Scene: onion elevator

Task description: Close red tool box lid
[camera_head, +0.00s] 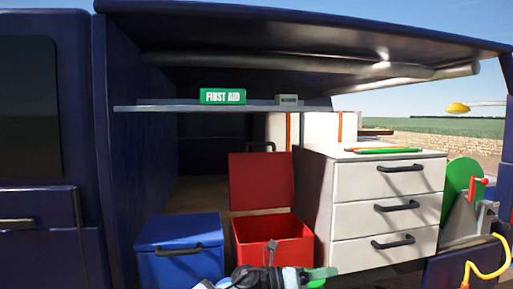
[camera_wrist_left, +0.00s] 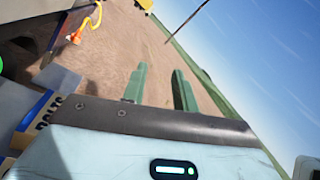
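The red tool box (camera_head: 272,243) stands in the van's open side bay in the head view. Its lid (camera_head: 262,182) is raised, standing nearly upright at the back of the box. The box's opening faces up, and its lower front is partly hidden by my left arm. My left gripper (camera_head: 322,274) is at the bottom edge of the head view, in front of the box's lower right corner. In the left wrist view its two green fingers (camera_wrist_left: 160,80) are apart with nothing between them. My right gripper cannot be made out in either view.
A blue box (camera_head: 180,250) with its lid down stands left of the red box. A white drawer cabinet (camera_head: 385,205) is close on the right. A shelf with a green first aid box (camera_head: 222,96) hangs above. A yellow hose (camera_head: 487,270) is at far right.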

